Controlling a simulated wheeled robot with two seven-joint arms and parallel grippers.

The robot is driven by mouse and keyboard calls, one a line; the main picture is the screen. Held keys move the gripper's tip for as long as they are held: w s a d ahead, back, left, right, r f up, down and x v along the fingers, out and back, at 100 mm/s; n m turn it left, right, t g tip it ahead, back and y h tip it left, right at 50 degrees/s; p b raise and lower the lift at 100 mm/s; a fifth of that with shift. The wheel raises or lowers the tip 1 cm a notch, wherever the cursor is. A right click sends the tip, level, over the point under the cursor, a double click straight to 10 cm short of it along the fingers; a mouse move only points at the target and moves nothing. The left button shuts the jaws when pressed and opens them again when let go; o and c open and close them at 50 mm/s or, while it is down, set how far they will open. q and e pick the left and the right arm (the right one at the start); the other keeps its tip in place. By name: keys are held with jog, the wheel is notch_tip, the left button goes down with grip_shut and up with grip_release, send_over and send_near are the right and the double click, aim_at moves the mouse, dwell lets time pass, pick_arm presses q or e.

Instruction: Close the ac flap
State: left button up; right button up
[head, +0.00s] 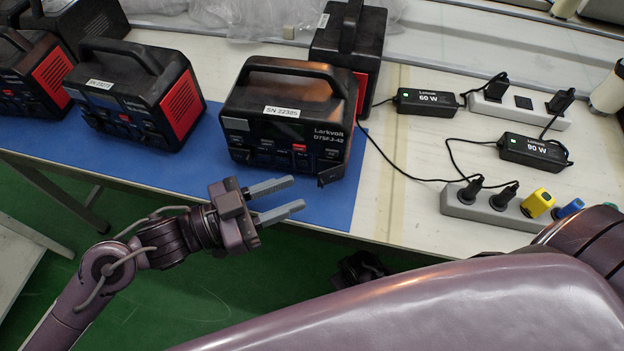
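A black power station (290,115) labelled SN 22305 stands on the blue mat, its front panel facing me. A small dark flap (331,176) juts out from the lower right of that panel and appears open; I take it for the AC flap. The socket behind it cannot be made out. My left gripper (298,192) is open and empty, in front of the station near the mat's front edge. Its two grey fingers point right toward the flap, with a small gap to it in the picture.
More power stations (135,95) stand at the left, and another (348,45) is close behind. Chargers (535,150), cables and a power strip (480,205) lie at the right; a cable runs beside the station. The blue mat (205,170) is bare in front. My purple arm fills the lower right.

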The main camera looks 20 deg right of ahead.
aim_at(320, 183)
pick_arm(q)
jog(key=shift+w+d, duration=0.15)
jog(key=shift+d, duration=2.05)
